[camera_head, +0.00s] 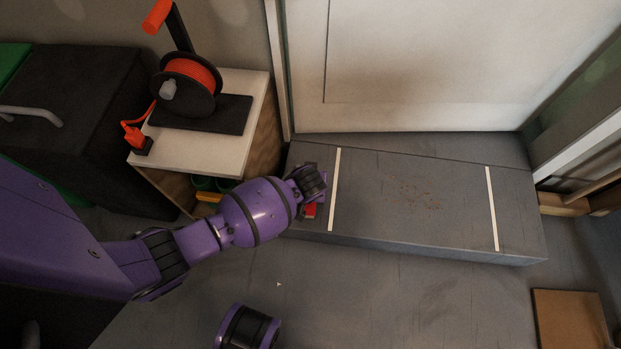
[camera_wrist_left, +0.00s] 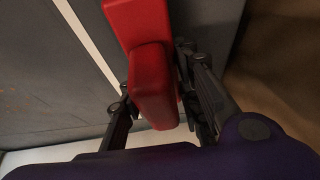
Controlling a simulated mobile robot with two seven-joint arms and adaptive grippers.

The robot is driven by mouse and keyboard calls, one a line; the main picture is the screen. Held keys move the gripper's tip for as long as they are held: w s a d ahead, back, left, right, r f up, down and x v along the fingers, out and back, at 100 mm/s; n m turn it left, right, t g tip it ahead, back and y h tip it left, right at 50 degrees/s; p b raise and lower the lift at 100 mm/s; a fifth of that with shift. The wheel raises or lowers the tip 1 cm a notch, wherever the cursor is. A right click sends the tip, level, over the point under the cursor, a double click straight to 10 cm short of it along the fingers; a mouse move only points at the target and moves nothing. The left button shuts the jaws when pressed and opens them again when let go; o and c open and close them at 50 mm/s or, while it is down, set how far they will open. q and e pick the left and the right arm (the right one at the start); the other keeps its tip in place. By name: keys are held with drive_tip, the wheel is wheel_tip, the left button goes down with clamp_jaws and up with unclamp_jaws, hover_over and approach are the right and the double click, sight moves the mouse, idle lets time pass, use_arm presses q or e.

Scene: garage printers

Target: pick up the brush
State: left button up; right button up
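The brush shows as a red block-like shape (camera_wrist_left: 152,85) in the left wrist view, and as a small red patch (camera_head: 310,210) in the head view. It is at the left end of a low grey step. My left gripper (camera_wrist_left: 155,95) has a dark finger on each side of the red part. The right-hand finger is very close to it or touching. I cannot tell whether both fingers press on it. In the head view the arm hides most of the brush and the fingers. My right gripper is not in view.
The grey step (camera_head: 410,205) with two pale strips stands before a white door (camera_head: 420,60). A small white-topped table (camera_head: 190,150) holding an orange cable reel (camera_head: 190,85) stands behind my left arm. A brown board (camera_head: 570,318) lies at the lower right.

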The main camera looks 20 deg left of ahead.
use_arm(q)
drive_tip(key=c, duration=0.5)
drive_tip(key=shift+r+p, duration=0.4)
drive_tip(key=shift+r, duration=0.25)
drive_tip(key=p+v, duration=0.2)
drive_tip(key=v, duration=0.1)
drive_tip(key=d+p+v, duration=0.1)
drive_tip(key=v, duration=0.3)
drive_tip(key=p+v, duration=0.2)
drive_tip(key=v, duration=0.1)
drive_tip(key=shift+s+d+f+p, duration=0.15)
drive_tip(key=shift+s+d+p, duration=0.2)
drive_tip(key=shift+s, duration=0.1)
drive_tip(key=s+d+r+p, duration=0.2)
drive_tip(key=s+d+p, duration=0.1)
drive_tip(key=s, duration=0.4)
drive_tip(key=shift+s+d+r, duration=0.35)
drive_tip(key=shift+d, duration=0.2)
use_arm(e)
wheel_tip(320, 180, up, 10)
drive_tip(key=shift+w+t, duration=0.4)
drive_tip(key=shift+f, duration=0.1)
